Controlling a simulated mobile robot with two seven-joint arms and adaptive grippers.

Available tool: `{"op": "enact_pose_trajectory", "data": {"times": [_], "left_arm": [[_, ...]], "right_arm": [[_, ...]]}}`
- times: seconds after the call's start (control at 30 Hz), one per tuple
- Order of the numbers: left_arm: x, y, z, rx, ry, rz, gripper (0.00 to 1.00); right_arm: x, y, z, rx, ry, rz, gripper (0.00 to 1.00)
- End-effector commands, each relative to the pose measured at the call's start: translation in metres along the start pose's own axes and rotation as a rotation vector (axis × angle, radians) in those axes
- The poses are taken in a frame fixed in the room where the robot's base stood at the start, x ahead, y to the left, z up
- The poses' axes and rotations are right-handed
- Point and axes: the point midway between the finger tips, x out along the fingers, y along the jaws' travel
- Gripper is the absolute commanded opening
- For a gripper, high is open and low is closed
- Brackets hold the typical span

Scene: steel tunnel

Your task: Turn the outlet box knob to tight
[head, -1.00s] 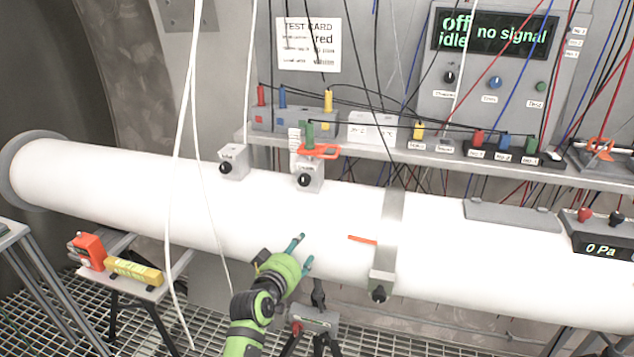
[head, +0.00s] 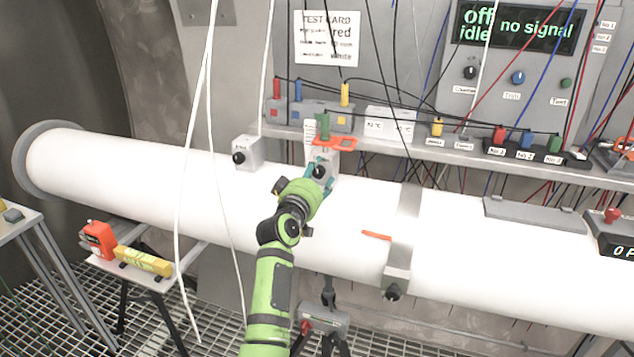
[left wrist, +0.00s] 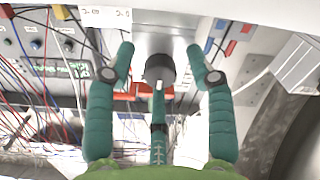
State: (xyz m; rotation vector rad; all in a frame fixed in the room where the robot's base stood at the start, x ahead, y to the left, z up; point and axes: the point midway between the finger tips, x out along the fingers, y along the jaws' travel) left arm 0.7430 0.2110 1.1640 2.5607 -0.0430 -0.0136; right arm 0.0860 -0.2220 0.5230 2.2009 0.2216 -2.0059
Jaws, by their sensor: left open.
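A small grey box with a black knob (head: 318,172) sits on top of the white pipe (head: 130,165); its label cannot be read now. A second grey box with a black knob (head: 239,158) stands to its left on the pipe. My green left gripper (head: 321,175) is at the right-hand box, its teal fingers open around the knob. In the left wrist view the dark knob (left wrist: 159,68) lies between the two spread fingertips, with a gap on each side. A pale pointer mark shows on the knob's lower edge there. My right gripper is not in view.
An orange clamp (head: 342,143) and a green plug (head: 323,125) are just above the box. A shelf (head: 465,153) with plugs and cables runs behind the pipe. White cables (head: 188,170) hang in front at left. A bracket (head: 398,262) grips the pipe at right.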

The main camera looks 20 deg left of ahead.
Motion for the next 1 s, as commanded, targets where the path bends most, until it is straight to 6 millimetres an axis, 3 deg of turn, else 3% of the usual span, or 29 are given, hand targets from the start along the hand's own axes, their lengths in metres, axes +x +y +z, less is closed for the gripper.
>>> {"op": "enact_pose_trajectory", "data": {"times": [0.27,0.4,0.43,0.77,1.0], "left_arm": [[0.0017,0.0004,-0.0004,0.000,0.000,0.000,0.54],[0.0015,0.0004,-0.0003,0.000,0.000,0.000,0.02],[0.0015,0.0003,-0.0002,0.000,-0.001,0.000,0.00],[0.0014,-0.0004,0.0010,0.020,-0.003,-0.001,0.00],[0.0014,-0.0010,0.0019,0.130,-0.006,-0.001,0.00]], "right_arm": [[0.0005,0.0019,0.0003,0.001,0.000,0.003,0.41],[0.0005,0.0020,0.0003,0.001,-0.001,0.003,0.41],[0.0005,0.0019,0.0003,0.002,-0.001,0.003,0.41],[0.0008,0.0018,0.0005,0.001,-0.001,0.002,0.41],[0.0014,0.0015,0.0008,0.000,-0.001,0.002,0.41]]}}
